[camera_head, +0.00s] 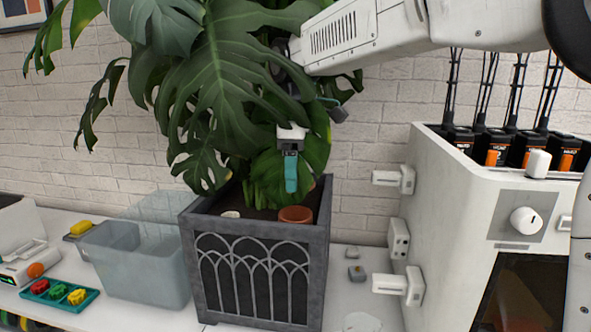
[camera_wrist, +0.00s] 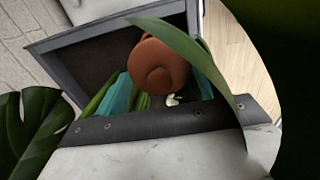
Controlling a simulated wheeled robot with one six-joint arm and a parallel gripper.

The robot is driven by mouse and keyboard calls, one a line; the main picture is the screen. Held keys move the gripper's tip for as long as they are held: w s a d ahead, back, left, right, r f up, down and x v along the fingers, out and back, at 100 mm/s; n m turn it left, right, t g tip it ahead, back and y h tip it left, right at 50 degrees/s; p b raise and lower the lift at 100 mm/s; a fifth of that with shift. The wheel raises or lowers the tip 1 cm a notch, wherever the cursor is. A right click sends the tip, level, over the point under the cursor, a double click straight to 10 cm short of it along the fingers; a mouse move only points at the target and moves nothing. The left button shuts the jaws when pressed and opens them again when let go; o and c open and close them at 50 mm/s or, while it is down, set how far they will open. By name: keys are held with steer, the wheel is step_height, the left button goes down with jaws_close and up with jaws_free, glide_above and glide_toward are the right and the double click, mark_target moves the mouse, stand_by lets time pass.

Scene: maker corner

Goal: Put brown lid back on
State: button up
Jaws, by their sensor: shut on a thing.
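The brown lid (camera_wrist: 158,62) shows in the wrist view as a round brown piece with a knob-like centre. It lies between the two teal fingers of my gripper (camera_wrist: 163,88), which are shut on it. In the head view, my gripper (camera_head: 292,174) hangs among the plant's leaves, with one teal fingertip clear. Leaves hide much of it, and I cannot make out a held lid there. A terracotta round piece (camera_head: 296,214) sits in the planter just below the fingertip. A small white cup-like thing (camera_head: 230,214) is left of it.
Large leaves (camera_head: 215,75) crowd my gripper above the grey planter (camera_head: 190,250). A clear bin (camera_head: 135,265) and a teal tray (camera_head: 45,299) stand left. A white machine (camera_head: 455,215) with projecting brackets stands right. A narrow bench strip between planter and machine holds small bits.

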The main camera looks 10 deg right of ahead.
step_height(320, 180, down, 6)
steer(key=shift+f, duration=0.15)
stand_by(0.6)
stand_by(2.3)
steer(key=o, duration=1)
steer(key=shift+o, duration=0.6)
steer(key=shift+r, duration=3.55)
jaws_close()
